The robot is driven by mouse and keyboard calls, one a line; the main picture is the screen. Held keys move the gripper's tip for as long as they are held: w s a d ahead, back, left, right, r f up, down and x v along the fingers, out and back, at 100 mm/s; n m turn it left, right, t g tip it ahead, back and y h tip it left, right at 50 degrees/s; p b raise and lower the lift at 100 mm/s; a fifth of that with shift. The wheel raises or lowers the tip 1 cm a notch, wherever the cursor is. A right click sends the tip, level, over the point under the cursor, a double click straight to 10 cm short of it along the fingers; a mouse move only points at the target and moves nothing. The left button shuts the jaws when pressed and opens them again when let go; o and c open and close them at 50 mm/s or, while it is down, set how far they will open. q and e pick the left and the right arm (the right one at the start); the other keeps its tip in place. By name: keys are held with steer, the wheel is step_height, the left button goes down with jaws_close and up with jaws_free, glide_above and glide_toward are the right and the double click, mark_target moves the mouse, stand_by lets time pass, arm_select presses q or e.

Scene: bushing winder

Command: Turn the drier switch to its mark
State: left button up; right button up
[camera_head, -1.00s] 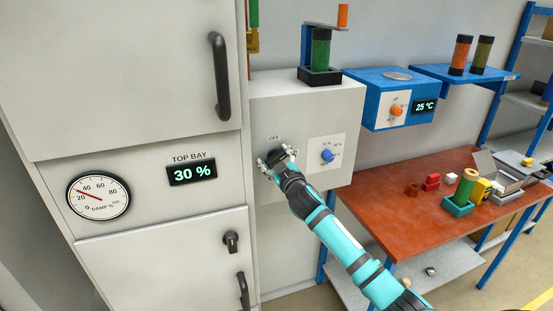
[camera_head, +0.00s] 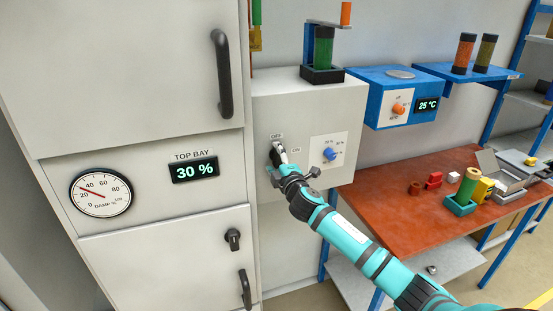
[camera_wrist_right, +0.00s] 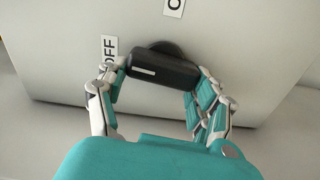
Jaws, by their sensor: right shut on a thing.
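The drier switch is a black knob (camera_wrist_right: 160,68) with a white line on it, on the front of a grey box (camera_head: 308,100). The white line is at the knob's end nearest the OFF label (camera_wrist_right: 108,49). A second label (camera_wrist_right: 174,6) is partly cut off at the top of the right wrist view. In the head view, the ON label (camera_head: 296,149) is right of and below OFF. My right gripper (camera_wrist_right: 158,82) is shut on the knob, with fingers on both sides; it also shows in the head view (camera_head: 278,158). My left gripper is not in view.
A blue knob (camera_head: 329,153) sits on a white dial plate right of my gripper. A tall cabinet (camera_head: 130,75) with a handle (camera_head: 222,75) stands left. A green cylinder in a black holder (camera_head: 322,75) is on top of the box. A red-brown table (camera_head: 400,200) is at right.

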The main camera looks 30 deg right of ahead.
steer(key=shift+f+n, duration=0.3)
steer(key=shift+n, duration=0.3)
steer(key=shift+a+f, duration=0.1)
steer(key=o, duration=0.9)
steer(key=shift+s, duration=0.1)
steer(key=shift+c, duration=0.2)
steer(key=o, duration=0.3)
steer(key=shift+r, duration=0.25)
steer(key=v, duration=1.2)
